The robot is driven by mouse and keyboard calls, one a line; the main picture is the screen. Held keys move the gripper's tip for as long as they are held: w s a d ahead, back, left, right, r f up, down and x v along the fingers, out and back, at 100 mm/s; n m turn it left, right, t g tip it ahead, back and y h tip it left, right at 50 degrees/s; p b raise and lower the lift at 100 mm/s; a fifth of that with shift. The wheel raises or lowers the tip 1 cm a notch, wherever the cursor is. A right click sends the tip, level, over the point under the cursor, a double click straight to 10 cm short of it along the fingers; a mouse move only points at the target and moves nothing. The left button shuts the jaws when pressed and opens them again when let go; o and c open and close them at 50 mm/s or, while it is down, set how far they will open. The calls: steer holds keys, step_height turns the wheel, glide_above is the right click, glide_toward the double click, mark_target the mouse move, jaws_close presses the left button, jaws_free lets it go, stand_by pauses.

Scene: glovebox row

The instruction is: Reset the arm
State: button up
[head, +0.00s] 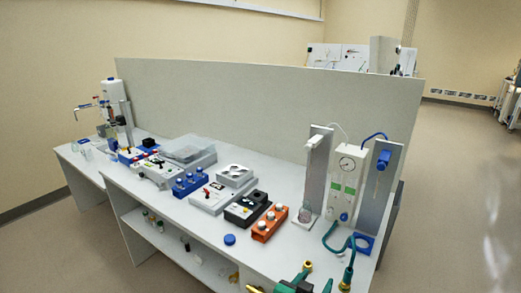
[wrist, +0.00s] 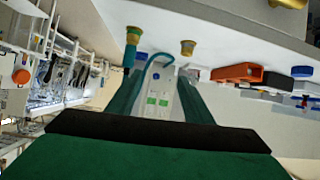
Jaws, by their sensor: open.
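My gripper (wrist: 158,82) shows in the wrist view as two green fingers spread apart, with nothing visible held between them. Its dark palm fills the bottom of that view. A green part at the bottom edge of the head view (head: 292,285) appears to be my gripper, mostly cut off. It is in front of the bench's near edge, at the right end. The white gauge panel (head: 346,180) stands on the bench beyond it and shows between the fingers in the wrist view (wrist: 158,104).
A green hose (head: 335,246) with a brass end curves from the panel to the bench front. An orange rack (head: 269,223), a blue cap (head: 229,239) and several devices occupy the bench (head: 205,238). A grey partition (head: 260,110) stands behind. Open floor (head: 450,190) lies right.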

steer(key=s+a+f+n+t+y, duration=0.2)
steer(key=s+a+f+n, duration=0.15)
steer(key=s+f, duration=0.45)
steer(key=s+a+f+n+t+y, duration=0.1)
steer(key=s+a+f+n+y, duration=0.2)
steer(key=s+f, duration=0.5)
steer(key=s+a+r, duration=0.1)
steer(key=s+a, duration=0.3)
steer(key=s, duration=0.6)
steer(key=s+a+r+t+y, duration=0.1)
steer(key=s+a, duration=0.3)
steer(key=s, duration=0.7)
steer(key=shift+s+a+r+m+t, duration=0.15)
steer(key=shift+r+m+t, duration=0.15)
steer(key=shift+r+m, duration=0.2)
